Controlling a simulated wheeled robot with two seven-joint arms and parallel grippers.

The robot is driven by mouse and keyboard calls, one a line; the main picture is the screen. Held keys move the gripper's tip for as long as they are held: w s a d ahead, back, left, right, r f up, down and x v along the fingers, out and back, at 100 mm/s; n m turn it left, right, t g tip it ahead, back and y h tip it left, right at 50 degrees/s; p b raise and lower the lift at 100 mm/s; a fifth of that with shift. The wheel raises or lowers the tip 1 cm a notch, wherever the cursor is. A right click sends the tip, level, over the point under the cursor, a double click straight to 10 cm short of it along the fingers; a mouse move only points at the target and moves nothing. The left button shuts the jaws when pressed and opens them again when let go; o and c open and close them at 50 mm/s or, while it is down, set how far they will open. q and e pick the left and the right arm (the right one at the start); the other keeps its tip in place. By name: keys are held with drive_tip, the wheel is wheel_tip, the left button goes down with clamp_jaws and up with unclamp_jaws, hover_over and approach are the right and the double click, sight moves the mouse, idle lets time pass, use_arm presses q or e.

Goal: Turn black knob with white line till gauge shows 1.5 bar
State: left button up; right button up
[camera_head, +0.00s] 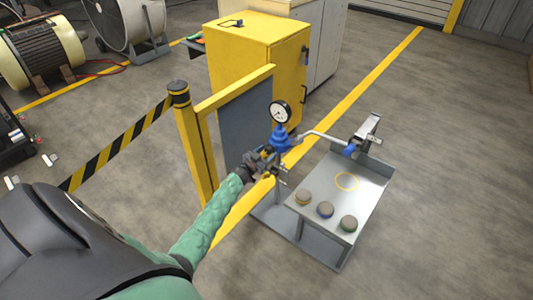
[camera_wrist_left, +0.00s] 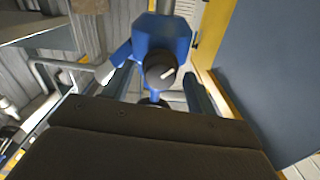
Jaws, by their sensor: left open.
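The black knob with its white line (camera_wrist_left: 161,70) sits on the front of a blue regulator body in the left wrist view. Its line slants up to the right. The regulator (camera_head: 283,137) also shows in the head view, with a round white-faced gauge (camera_head: 280,112) on top. The dial is too small to read. My left gripper (camera_head: 273,158) is at the regulator, open, and hides the knob in the head view. In the left wrist view its fingers (camera_wrist_left: 158,90) stand on either side, just below the knob; contact cannot be told. My right gripper is out of view.
A pipe (camera_head: 325,136) runs right from the regulator over a grey stand (camera_head: 366,190) with several round buttons. A yellow cabinet (camera_head: 245,50) is behind. Floor at right is clear.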

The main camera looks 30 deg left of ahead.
use_arm(q)
drive_tip(key=shift+w, duration=0.15)
drive_tip(key=c, duration=1)
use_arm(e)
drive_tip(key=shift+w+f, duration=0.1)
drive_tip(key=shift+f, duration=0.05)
use_arm(q)
drive_tip(key=shift+f+m+b, duration=0.1)
drive_tip(key=shift+m+b, duration=0.25)
drive_tip(key=shift+m, duration=0.35)
drive_tip(key=m+b, duration=0.4)
drive_tip(key=m, duration=0.5)
drive_tip(key=shift+d+b, duration=0.15)
drive_tip(key=shift+b, duration=0.15)
drive_tip(key=shift+m+b, duration=0.55)
drive_tip(key=shift+m, duration=0.75)
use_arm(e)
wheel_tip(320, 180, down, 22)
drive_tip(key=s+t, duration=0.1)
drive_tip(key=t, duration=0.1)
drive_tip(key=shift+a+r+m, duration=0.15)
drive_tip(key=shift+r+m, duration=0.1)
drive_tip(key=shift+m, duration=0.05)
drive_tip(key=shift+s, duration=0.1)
